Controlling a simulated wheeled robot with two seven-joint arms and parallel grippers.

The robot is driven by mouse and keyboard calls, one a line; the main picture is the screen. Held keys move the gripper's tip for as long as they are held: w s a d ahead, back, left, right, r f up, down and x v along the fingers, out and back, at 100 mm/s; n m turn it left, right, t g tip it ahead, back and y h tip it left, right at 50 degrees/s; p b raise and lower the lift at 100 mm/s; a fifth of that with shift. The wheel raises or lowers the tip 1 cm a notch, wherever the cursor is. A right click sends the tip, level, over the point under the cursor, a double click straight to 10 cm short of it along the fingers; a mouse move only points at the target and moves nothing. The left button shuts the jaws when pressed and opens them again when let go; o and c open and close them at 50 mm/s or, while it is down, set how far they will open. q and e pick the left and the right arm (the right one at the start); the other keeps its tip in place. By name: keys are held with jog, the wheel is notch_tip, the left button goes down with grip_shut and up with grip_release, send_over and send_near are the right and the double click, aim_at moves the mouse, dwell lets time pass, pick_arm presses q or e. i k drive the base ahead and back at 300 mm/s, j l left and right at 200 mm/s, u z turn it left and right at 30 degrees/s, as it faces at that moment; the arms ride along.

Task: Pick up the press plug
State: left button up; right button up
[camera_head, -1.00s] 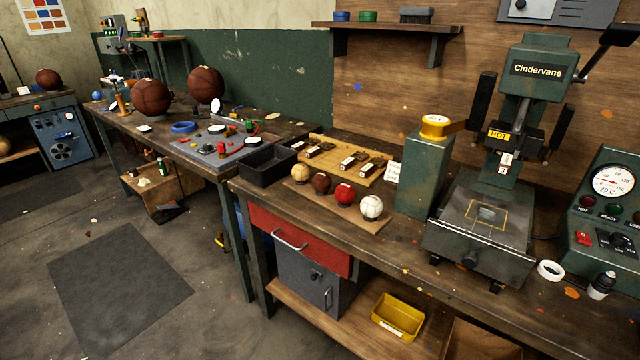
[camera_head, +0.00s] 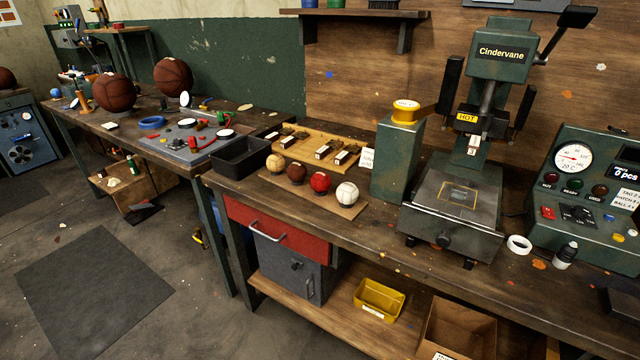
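I cannot pick out a press plug for certain in the head view. The green heat press (camera_head: 466,170), marked "Cindervane" with a yellow "HOT" label, stands on the workbench (camera_head: 400,262) right of centre. A green control box (camera_head: 585,195) with a dial, lamps and a lit display stands to its right. A dark object (camera_head: 622,298) lies at the right edge, partly cut off; I cannot tell what it is. Neither of my grippers is in view.
Several small balls sit on a board (camera_head: 345,208), beside a black bin (camera_head: 240,157). A yellow tray (camera_head: 379,300) is on the lower shelf. Floor is open at left.

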aim_at(564, 257)
jog(key=z, duration=1.65)
jog(key=k+l, duration=0.05)
